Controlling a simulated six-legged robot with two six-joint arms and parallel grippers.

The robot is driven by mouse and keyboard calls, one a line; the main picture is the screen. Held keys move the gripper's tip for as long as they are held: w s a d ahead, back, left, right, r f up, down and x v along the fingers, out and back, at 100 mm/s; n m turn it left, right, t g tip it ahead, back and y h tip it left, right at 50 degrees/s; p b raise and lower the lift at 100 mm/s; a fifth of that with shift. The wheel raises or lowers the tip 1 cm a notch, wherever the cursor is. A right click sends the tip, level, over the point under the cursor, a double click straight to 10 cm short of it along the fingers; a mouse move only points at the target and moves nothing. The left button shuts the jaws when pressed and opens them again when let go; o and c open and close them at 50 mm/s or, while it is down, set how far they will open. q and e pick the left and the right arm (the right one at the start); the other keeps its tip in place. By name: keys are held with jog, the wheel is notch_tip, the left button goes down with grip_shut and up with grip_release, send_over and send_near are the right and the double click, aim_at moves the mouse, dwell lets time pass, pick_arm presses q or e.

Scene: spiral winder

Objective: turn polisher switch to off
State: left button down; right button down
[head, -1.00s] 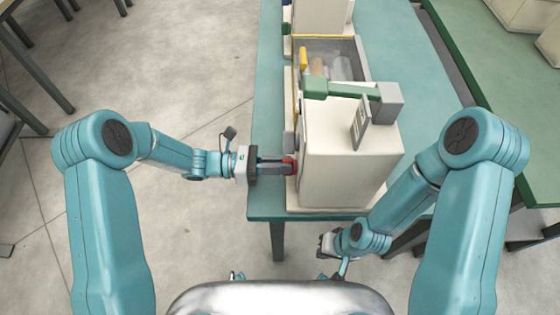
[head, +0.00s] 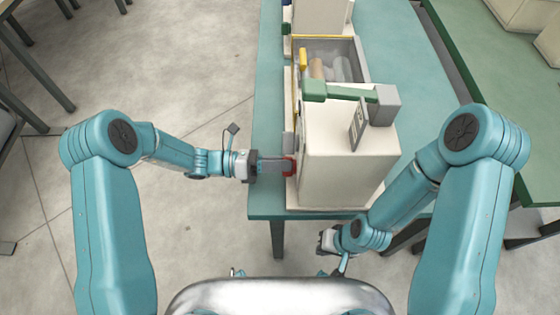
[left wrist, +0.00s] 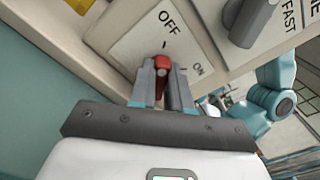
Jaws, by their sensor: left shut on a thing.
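The red polisher switch (left wrist: 162,63) sits on a pale panel plate (left wrist: 135,48) with OFF and ON labels in the left wrist view. Its visible end lies near a small dark mark below OFF. In the head view the left gripper (head: 284,166) reaches the left side of the cream machine (head: 345,160), where only a bit of red shows. My right gripper is low by the table's front edge, too unclear to read.
A dark grey knob (left wrist: 254,20) beside a FAST label is close to the right of the switch. A yellow part (left wrist: 80,5) is at upper left. The machine stands on a teal table (head: 267,120) and carries a green arm (head: 340,92) on top.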

pick_arm(q)
jog(key=shift+s+f, duration=0.2)
jog(key=shift+f, duration=0.05)
jog(key=c, duration=1.1)
grip_release()
jog(key=shift+w+r, duration=0.1)
jog(key=a+b, duration=0.3)
jog(key=a, duration=1.3)
jog(key=shift+a, duration=0.2)
